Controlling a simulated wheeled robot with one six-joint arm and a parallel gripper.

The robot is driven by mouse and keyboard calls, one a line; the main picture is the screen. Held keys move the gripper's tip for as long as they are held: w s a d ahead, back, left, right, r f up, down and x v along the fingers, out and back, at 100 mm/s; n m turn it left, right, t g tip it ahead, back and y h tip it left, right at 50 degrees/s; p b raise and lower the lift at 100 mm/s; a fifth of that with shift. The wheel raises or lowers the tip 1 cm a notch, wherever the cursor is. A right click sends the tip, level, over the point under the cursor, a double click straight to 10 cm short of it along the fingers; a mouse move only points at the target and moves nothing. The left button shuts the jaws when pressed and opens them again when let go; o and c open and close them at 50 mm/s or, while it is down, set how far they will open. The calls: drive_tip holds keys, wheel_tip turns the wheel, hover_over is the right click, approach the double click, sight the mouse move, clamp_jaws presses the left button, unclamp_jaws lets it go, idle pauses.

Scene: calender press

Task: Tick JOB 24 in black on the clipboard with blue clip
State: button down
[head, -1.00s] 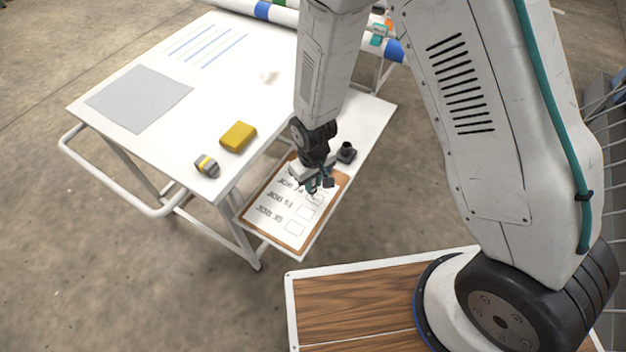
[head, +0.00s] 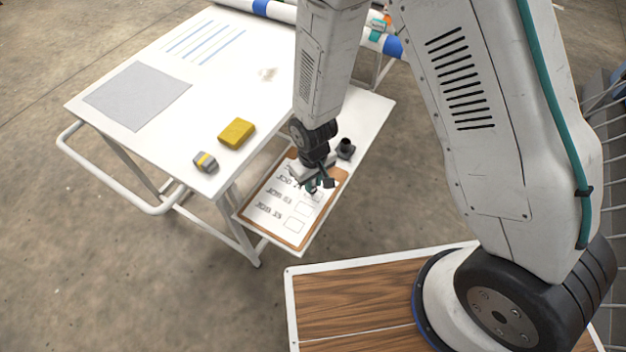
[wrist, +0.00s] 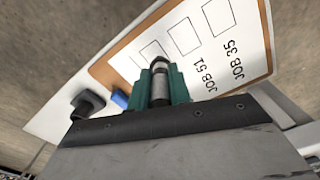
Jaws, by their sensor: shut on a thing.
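The clipboard (head: 338,178) lies on the lower shelf of the table, with a white sheet of job lines and boxes. In the wrist view its brown board (wrist: 105,72) and blue clip (wrist: 120,99) show at the left. The sheet (wrist: 240,40) shows JOB 35 and JOB 51 with empty-looking boxes. A third box (wrist: 152,52) is partly covered, and its label is hidden behind my gripper. My gripper (head: 316,186) is over the clip half of the sheet. Its teal fingers are shut on a grey marker (wrist: 159,88) with a dark end. I cannot tell whether its tip touches the paper.
A black holder (head: 346,149) stands on the shelf beyond the clipboard. The table's edge rises close to the left of the clipboard.

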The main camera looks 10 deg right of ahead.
drive_tip(key=shift+d, duration=0.1)
idle(0.4)
drive_tip(key=shift+d, duration=0.45)
drive_tip(key=shift+d, duration=0.1)
idle(1.3)
drive_tip(key=shift+d, duration=0.45)
idle(0.7)
wheel_tip(320, 180, up, 6)
idle(0.7)
idle(0.3)
